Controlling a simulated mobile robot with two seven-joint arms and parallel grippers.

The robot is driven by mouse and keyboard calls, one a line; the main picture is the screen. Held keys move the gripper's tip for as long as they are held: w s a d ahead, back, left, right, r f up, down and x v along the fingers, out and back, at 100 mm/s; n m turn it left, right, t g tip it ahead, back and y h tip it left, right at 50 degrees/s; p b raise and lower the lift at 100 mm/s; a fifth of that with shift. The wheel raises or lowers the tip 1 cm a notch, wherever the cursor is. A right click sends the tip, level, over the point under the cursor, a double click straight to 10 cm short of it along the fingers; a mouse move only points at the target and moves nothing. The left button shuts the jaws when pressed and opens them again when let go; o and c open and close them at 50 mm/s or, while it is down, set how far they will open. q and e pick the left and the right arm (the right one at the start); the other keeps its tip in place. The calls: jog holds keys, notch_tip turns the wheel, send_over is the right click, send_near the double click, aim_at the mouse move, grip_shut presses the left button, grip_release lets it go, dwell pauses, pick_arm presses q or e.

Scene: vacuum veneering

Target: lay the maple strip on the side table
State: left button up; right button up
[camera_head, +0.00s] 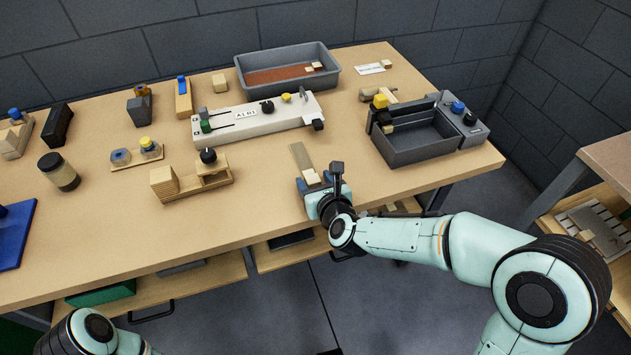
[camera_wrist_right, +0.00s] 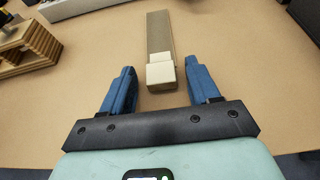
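A flat grey-brown strip (camera_head: 300,155) with a pale cream block at its near end lies on the workbench; it looks like the maple strip, though I cannot be sure. It also shows in the right wrist view (camera_wrist_right: 158,35), with the pale block (camera_wrist_right: 160,72) nearest me. My right gripper (camera_head: 314,178) is open, its blue fingers (camera_wrist_right: 160,75) on either side of the block with gaps on both sides. I cannot tell its height above the bench. The side table (camera_head: 612,155) stands at the right edge, only partly in view. My left gripper is out of view.
The workbench (camera_head: 270,215) has clear room around the strip. A slotted wooden block assembly (camera_head: 190,185) stands left of it, a white fixture (camera_head: 255,118) behind, a grey box (camera_head: 415,145) to the right. A slatted rack (camera_head: 600,225) sits on the side table's lower shelf.

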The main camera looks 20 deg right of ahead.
jog(key=shift+r+p, duration=0.4)
jog(key=shift+p, duration=0.1)
jog(key=shift+r+p, duration=0.4)
jog(key=shift+p, duration=0.2)
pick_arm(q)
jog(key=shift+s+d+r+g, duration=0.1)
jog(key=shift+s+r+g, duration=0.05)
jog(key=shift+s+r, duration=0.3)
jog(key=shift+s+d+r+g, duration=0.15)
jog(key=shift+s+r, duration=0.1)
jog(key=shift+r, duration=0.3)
pick_arm(e)
jog(key=v, duration=1.1)
jog(key=shift+s, duration=0.5)
